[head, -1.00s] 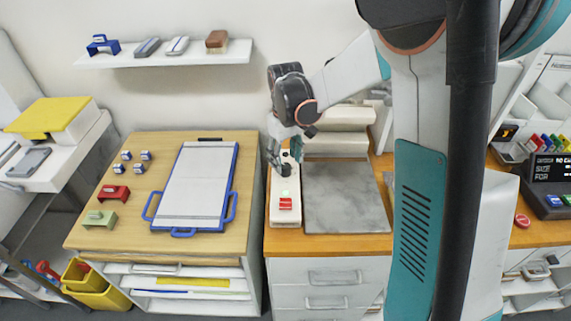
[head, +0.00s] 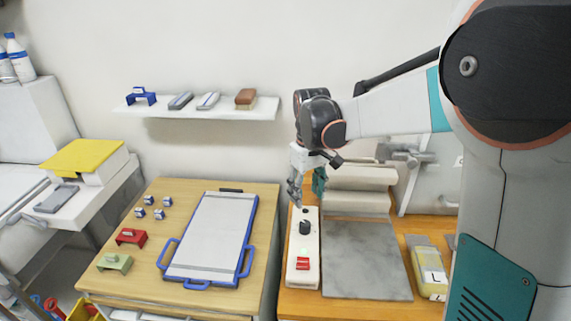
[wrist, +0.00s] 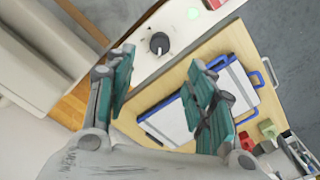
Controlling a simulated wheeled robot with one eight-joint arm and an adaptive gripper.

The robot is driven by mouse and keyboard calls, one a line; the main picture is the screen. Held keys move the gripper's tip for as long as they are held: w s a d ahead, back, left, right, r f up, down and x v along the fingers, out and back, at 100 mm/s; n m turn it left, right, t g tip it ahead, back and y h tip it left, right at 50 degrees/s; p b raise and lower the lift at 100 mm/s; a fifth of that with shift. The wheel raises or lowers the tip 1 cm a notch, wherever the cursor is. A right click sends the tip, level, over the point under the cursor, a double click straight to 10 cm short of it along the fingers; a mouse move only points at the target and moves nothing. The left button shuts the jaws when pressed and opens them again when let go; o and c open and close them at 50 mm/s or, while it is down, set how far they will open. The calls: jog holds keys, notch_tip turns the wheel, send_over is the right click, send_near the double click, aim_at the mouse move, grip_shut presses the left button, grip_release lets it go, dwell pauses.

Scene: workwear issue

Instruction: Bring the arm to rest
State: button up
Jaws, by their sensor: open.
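My gripper (head: 306,189) hangs from the raised arm above the back end of a narrow white control box (head: 292,262). It points down, and its teal-padded fingers are apart. In the wrist view my gripper (wrist: 163,85) shows a wide gap with nothing between the pads. A black knob (head: 305,227) and a red switch (head: 302,263) sit on the box. The knob also shows beyond the fingers in the wrist view (wrist: 159,43). The fingers look clear of the knob.
A grey plate (head: 365,260) lies right of the box, with a yellow labelled pack (head: 429,272) beyond it. A blue-framed clipboard board (head: 210,240) lies on the left wooden top. A wall shelf (head: 200,107) holds several small items. The wall behind my arm is close.

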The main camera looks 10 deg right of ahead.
jog(key=s+r+m+t, duration=0.1)
jog(key=s+t, duration=0.2)
jog(key=s, duration=0.8)
jog(key=s+r+m+t+b, duration=0.1)
jog(key=s+t, duration=0.3)
jog(key=s, duration=0.8)
jog(key=shift+r+m+b, duration=0.3)
jog(key=shift+r+m, duration=0.5)
